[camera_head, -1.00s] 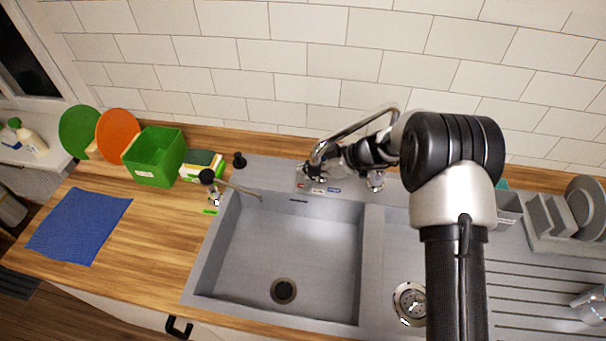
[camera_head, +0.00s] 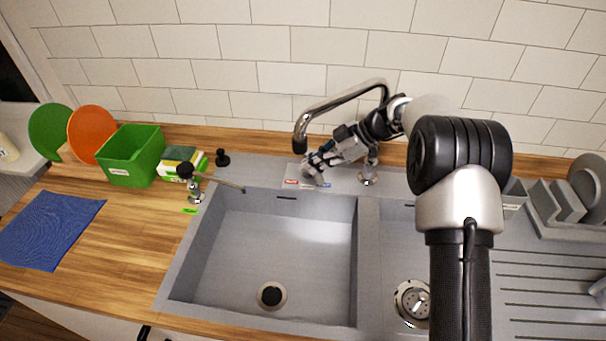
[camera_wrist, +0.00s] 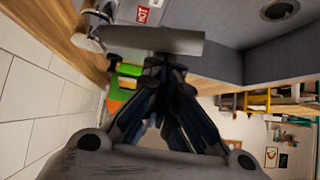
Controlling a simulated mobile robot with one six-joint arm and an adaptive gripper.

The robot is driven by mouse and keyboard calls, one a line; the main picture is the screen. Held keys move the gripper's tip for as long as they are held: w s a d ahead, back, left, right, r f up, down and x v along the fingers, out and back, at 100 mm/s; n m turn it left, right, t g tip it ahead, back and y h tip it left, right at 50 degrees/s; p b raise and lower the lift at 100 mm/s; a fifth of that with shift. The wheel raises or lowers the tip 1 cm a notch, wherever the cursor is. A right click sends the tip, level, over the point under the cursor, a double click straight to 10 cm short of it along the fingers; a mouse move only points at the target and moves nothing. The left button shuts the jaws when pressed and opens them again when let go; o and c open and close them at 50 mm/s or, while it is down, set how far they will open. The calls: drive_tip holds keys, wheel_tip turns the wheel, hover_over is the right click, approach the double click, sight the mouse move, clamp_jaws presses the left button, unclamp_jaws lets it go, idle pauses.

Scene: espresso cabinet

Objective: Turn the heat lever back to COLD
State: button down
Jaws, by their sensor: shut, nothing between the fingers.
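In the head view, my gripper (camera_head: 312,172) reaches left below the faucet spout (camera_head: 335,103), with its tips over the plate with the red HOT mark (camera_head: 292,182) and blue mark (camera_head: 323,185). The gripper largely hides what stands on that plate. In the wrist view, my gripper's fingers (camera_wrist: 165,64) are shut together and empty. A grey bar, likely the heat lever (camera_wrist: 155,40), lies just beyond the fingertips, close to the red HOT label (camera_wrist: 143,14). I cannot tell whether they touch. The COLD mark does not show in the wrist view.
The sink basin (camera_head: 270,245) is in front, empty. A black-knobbed lever (camera_head: 185,170) stands left at the sink's corner. A green crate (camera_head: 130,165), sponges (camera_head: 180,157) and a blue cloth (camera_head: 45,230) lie farther left. The tiled wall (camera_head: 285,80) stands close behind the faucet.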

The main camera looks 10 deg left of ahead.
drive_tip(key=shift+w+d+f+b, duration=0.1)
drive_tip(key=shift+w+d+b, duration=0.15)
drive_tip(key=shift+d+b, duration=0.3)
drive_tip(key=shift+w+d+b, duration=0.25)
drive_tip(key=shift+d+b, duration=0.15)
drive_tip(key=shift+d, duration=0.1)
drive_tip(key=shift+w+d, duration=0.1)
